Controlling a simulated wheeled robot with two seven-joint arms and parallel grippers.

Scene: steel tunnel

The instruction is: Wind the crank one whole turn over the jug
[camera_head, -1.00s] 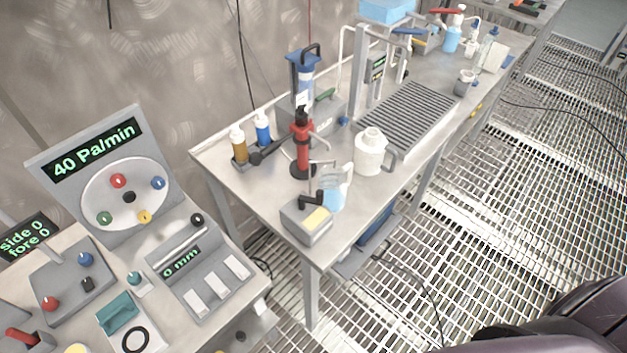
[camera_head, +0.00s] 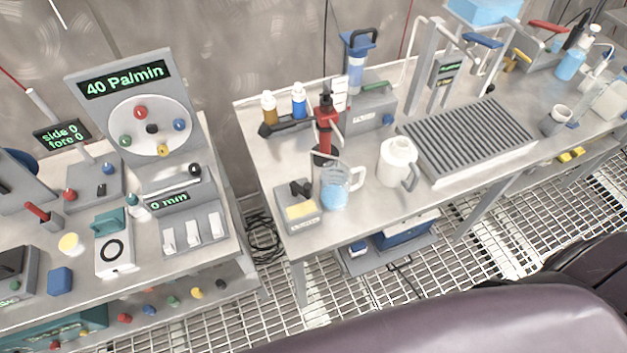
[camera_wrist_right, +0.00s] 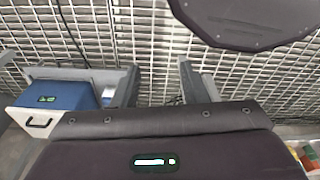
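A red upright device with a black top (camera_head: 326,125) stands on the middle bench in the head view. I cannot clearly make out its crank. A clear jug with blue contents (camera_head: 336,192) stands in front of it, near the bench's front edge. A white jug (camera_head: 396,160) with a side handle stands to the right of the clear one. My right gripper (camera_wrist_right: 158,88) shows in the right wrist view with two grey fingers apart, empty, over the floor grating. Neither gripper shows in the head view; my left gripper is out of sight.
A small grey box with a yellow pad (camera_head: 301,212) sits left of the clear jug. A bottle rack (camera_head: 287,127) stands behind, and a ribbed drain tray (camera_head: 468,140) lies to the right. A control console (camera_head: 130,100) stands left. A blue bin (camera_head: 408,233) sits under the bench.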

